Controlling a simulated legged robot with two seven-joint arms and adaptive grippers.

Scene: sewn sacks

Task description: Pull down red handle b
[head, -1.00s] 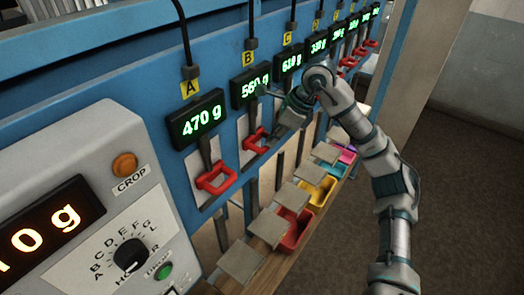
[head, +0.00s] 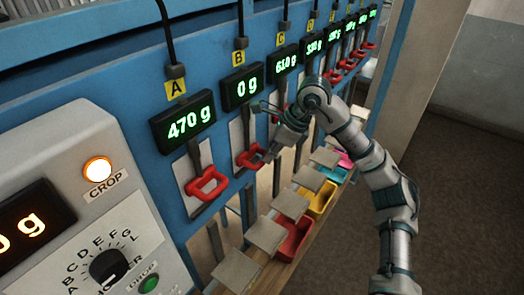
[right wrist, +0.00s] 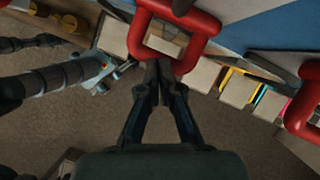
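Red handle b (head: 246,159) is the red loop under the label B (head: 239,58); its display (head: 243,87) reads 0 g. My right gripper (head: 264,155) is at this handle, coming from the right. In the right wrist view its fingers (right wrist: 164,75) are together and overlap the near bar of a red handle loop (right wrist: 206,25). They appear to touch the bar, with nothing visibly pinched between them. My left gripper is not seen in the head view.
Red handle A (head: 207,184), under a 470 g display (head: 184,123), is to the left. Trays (head: 292,238) and grey plates line the ledge below. More handles continue to the right.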

